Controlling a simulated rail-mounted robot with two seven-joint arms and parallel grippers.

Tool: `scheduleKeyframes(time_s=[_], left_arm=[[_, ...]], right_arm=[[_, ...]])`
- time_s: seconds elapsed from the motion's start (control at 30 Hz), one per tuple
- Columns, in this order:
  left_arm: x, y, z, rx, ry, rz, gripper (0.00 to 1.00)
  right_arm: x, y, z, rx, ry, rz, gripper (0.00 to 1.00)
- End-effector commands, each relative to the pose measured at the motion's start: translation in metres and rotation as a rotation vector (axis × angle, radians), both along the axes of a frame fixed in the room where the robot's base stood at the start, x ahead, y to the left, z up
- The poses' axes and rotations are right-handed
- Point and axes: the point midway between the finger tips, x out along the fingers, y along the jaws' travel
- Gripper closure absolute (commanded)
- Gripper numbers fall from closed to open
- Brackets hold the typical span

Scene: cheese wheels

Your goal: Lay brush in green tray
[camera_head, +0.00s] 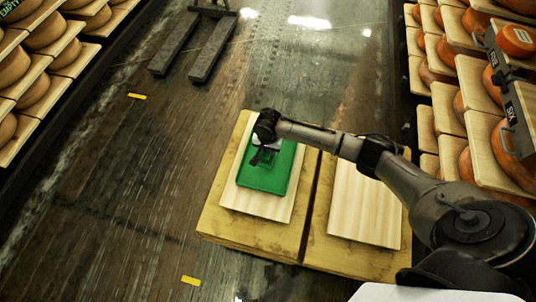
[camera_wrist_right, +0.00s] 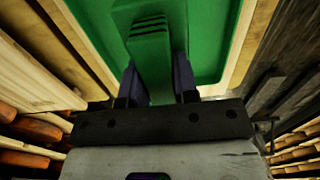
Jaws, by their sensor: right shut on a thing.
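The green tray (camera_head: 265,182) lies on a pale board on the left wooden stand. My right gripper (camera_head: 262,156) is over the tray's far part, pointing down. In the right wrist view the gripper (camera_wrist_right: 156,82) is shut on the brush (camera_wrist_right: 150,50), a green piece with dark stripes near its far end. The tray (camera_wrist_right: 208,40) shows behind the brush, with its rim around it. I cannot tell whether the brush touches the tray floor. In the head view the arm and gripper largely hide the brush. My left gripper is not in view.
A second pale board (camera_head: 365,208) lies bare on the right wooden stand (camera_head: 325,252). Shelves of cheese wheels (camera_head: 480,95) line the right, and more shelves (camera_head: 45,45) the left. A dark two-pronged fork (camera_head: 212,48) rests on the floor at the back. The left floor is clear.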

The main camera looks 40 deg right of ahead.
Motion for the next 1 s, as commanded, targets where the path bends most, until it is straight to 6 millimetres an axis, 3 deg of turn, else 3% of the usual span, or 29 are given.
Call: scheduleKeyframes(time_s=[0.37,0.8,0.83,1.0], left_arm=[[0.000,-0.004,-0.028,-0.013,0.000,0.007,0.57],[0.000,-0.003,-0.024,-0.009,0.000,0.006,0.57],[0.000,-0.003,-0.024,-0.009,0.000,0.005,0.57],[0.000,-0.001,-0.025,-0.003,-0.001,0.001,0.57]], right_arm=[[0.000,0.000,-0.040,-0.001,-0.001,0.000,0.91],[0.000,0.000,-0.042,0.000,0.000,0.000,0.91],[0.000,0.000,-0.043,-0.001,0.000,0.000,0.72],[0.000,0.000,-0.043,-0.001,0.000,0.000,0.55]])
